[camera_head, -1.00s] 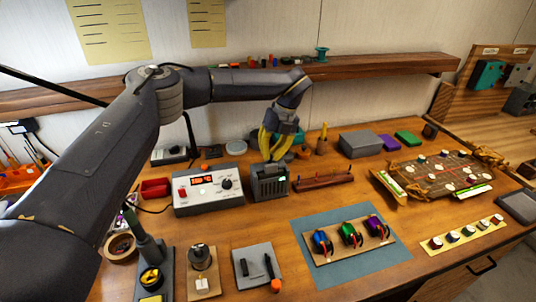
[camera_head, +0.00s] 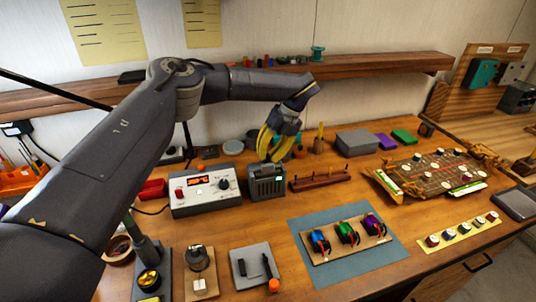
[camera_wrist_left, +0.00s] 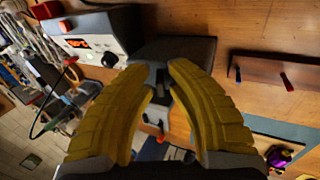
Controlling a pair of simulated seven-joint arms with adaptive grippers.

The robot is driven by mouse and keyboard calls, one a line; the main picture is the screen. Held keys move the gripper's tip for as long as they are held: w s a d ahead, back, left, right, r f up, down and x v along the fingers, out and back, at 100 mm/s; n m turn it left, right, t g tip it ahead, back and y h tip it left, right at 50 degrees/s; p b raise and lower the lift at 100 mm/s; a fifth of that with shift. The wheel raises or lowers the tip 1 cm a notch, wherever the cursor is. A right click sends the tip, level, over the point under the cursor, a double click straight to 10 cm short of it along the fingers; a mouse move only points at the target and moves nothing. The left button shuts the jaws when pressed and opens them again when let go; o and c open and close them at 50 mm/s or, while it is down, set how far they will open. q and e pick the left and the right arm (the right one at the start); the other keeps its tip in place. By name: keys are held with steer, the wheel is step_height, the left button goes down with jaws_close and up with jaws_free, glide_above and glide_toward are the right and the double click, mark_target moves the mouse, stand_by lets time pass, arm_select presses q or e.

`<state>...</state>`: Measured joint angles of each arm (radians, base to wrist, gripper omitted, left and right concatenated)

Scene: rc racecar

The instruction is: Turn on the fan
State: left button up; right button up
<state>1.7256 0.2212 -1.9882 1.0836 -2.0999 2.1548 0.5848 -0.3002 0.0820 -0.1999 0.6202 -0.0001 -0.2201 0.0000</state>
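A dark grey box with a slatted front (camera_head: 266,185) stands on the bench, right of the power supply; it looks like the fan. A small greenish patch shows on its front right. It also shows as a dark block in the left wrist view (camera_wrist_left: 178,48). My left gripper (camera_head: 272,158) has yellow curved fingers pointing down, just above and behind the box's top. In the left wrist view its fingertips (camera_wrist_left: 160,66) are a small gap apart, with the dark box beyond them and nothing clearly held. Contact with the box cannot be told. My right gripper is not in view.
A power supply with a red display (camera_head: 206,190) stands close on the left. A wooden rack (camera_head: 320,178) stands to the right. A blue mat (camera_head: 350,265) with small motors lies in front. A wooden shelf (camera_head: 390,67) runs behind. Some bench surface before the box is clear.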

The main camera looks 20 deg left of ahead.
arm_select(q)
steer(key=o, duration=0.3)
steer(key=shift+r, duration=0.1)
steer(key=v, duration=1.2)
